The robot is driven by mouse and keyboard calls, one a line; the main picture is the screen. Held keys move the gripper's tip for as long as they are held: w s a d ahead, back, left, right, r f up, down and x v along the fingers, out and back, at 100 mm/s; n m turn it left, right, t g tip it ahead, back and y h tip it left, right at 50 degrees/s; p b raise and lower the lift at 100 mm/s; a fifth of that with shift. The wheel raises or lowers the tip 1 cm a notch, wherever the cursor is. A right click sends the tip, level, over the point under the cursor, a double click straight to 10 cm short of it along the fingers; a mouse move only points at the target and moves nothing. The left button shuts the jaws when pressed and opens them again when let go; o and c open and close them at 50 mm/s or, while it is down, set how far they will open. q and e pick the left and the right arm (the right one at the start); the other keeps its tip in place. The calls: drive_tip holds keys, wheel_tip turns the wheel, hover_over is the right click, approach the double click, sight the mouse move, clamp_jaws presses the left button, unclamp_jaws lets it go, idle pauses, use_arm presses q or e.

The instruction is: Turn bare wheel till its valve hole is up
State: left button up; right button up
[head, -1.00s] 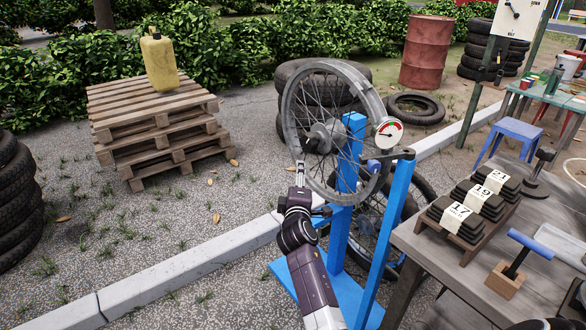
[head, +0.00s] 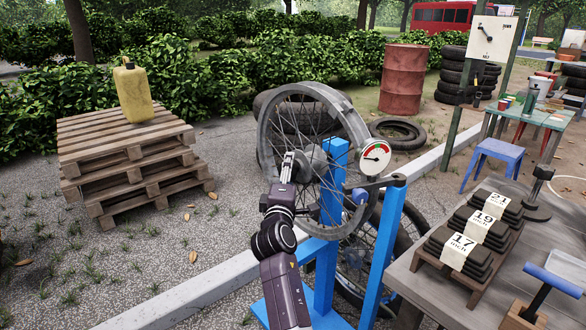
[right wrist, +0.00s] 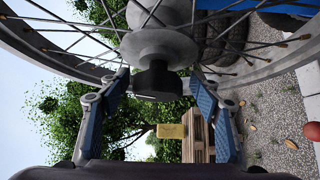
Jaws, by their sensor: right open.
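The bare wheel (head: 342,112) is a grey spoked rim with no tyre, upright on a blue stand (head: 331,190). My right gripper (head: 287,163) is on its left side, next to the hub. In the right wrist view, the hub (right wrist: 160,45) with its black axle end (right wrist: 158,82) is close. The two open fingers (right wrist: 160,105) stand on either side of the axle end, with gaps, holding nothing. Spokes and rim cross the top of that view. I cannot make out the valve hole. My left gripper is not in view.
A round gauge (head: 375,156) sits on the stand's right side. A tyred wheel (head: 370,250) is behind the stand's base. The wooden bench (head: 430,285) at right carries labelled blocks (head: 468,250). Pallets (head: 125,165) with a yellow can (head: 133,92) are at left. Gravel between is open.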

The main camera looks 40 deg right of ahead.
drive_tip(key=shift+w+d, duration=0.2)
drive_tip(key=shift+w, duration=0.05)
drive_tip(key=shift+s+a+r, duration=0.15)
drive_tip(key=shift+r, duration=0.05)
drive_tip(key=shift+f, duration=0.1)
clamp_jaws()
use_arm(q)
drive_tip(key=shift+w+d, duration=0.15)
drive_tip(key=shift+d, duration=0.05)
